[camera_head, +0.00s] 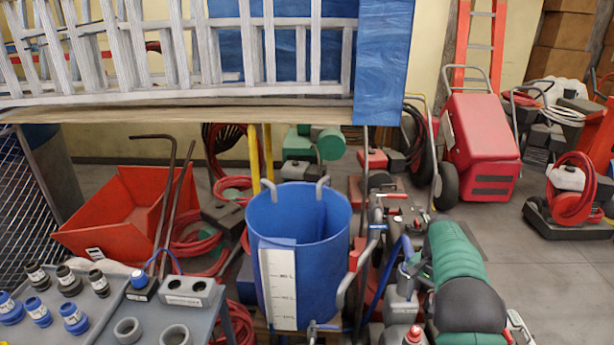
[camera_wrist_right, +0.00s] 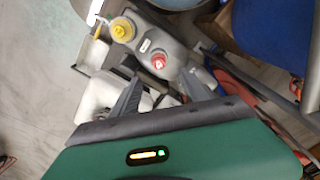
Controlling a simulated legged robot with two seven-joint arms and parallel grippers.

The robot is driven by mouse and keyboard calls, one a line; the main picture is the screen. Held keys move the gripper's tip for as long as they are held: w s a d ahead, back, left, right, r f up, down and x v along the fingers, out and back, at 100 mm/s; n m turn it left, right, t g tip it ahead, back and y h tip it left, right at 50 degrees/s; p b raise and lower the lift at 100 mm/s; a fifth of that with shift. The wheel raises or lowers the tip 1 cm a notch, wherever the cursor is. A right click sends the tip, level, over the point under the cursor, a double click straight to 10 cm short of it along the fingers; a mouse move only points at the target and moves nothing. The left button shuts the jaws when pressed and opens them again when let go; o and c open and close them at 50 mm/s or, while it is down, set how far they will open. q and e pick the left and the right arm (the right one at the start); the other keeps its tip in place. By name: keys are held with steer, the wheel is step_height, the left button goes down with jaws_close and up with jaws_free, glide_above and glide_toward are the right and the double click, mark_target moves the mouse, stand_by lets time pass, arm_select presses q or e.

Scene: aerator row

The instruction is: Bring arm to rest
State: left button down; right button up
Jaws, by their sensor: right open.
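My right gripper (camera_head: 412,272) is in the lower right of the head view, at the end of a green and dark arm section. In the right wrist view, my right gripper (camera_wrist_right: 165,95) has two dark fingers spread apart with nothing held between them. A grey container with a yellow cap and a red cap (camera_wrist_right: 150,40) lies beyond the fingers in that view. I cannot tell how far the fingertips are from it. My left gripper is not in view.
A blue tub (camera_head: 325,225) with a white scale stands left of the right gripper. A grey bench (camera_head: 100,310) with several fittings is at lower left. A ladder (camera_head: 230,40) lies on a shelf above. Red machines stand behind; grey floor (camera_head: 560,285) is clear at right.

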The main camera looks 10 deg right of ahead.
steer(key=s+a+n+t, duration=0.1)
steer(key=s+a+n, duration=0.5)
steer(key=s+a, duration=0.55)
steer(key=s+a+n+t, duration=0.1)
steer(key=s+a+n, duration=0.55)
steer(key=a, duration=0.75)
steer(key=p+v, duration=1.5)
steer(key=shift+a+r, duration=0.25)
steer(key=shift+r, duration=0.1)
steer(key=shift+s+m, duration=0.2)
steer(key=shift+m, duration=0.05)
